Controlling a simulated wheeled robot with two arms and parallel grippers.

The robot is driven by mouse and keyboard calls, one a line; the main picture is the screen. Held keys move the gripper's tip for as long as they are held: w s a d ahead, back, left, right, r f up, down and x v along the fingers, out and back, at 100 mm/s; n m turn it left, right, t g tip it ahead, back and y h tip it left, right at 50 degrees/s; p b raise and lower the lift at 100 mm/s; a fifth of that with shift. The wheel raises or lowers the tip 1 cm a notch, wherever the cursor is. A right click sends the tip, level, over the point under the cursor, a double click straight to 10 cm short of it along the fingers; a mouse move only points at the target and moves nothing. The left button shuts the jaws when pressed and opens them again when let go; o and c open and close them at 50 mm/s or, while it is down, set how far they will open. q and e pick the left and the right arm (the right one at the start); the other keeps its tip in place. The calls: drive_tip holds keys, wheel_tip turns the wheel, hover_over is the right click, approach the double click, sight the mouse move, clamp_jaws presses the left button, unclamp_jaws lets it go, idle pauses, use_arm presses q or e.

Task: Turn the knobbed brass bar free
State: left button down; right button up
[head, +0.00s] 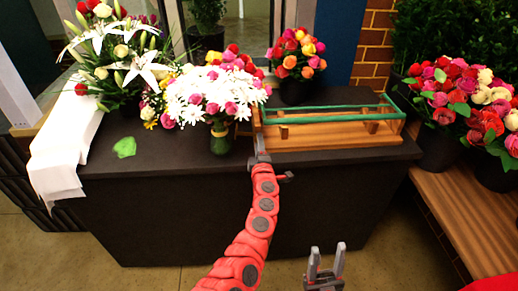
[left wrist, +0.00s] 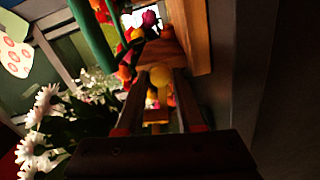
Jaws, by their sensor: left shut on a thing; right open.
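A low wooden rack (head: 330,136) with green rails lies along the right half of the dark counter. My left gripper (head: 261,157) reaches up to the rack's near left corner. In the left wrist view, a yellow brass knob (left wrist: 160,76) shows between the fingers of my left gripper (left wrist: 160,98), which is shut on it. I take it as the end of the knobbed brass bar; the rest of the bar is hidden or too dark to make out. My right gripper (head: 326,262) is open and empty, low in front of the counter.
A vase of white daisies and pink blooms (head: 215,100) stands close left of the rack. Lilies (head: 110,50) and a white cloth (head: 62,150) are further left. A rose bouquet (head: 298,55) stands behind the rack. A wooden bench (head: 470,215) with potted flowers is at right.

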use_arm(q)
drive_tip(key=shift+f+n+b, duration=0.1)
drive_tip(key=shift+n+b, duration=0.4)
drive_tip(key=shift+n, duration=0.5)
drive_tip(key=c, duration=0.5)
unclamp_jaws()
drive_tip(key=shift+c, duration=0.2)
drive_tip(key=shift+s+d, duration=0.15)
drive_tip(key=shift+s, duration=0.3)
drive_tip(key=s, duration=1.6)
drive_tip(key=shift+s+p, duration=0.3)
drive_tip(key=shift+a, duration=0.2)
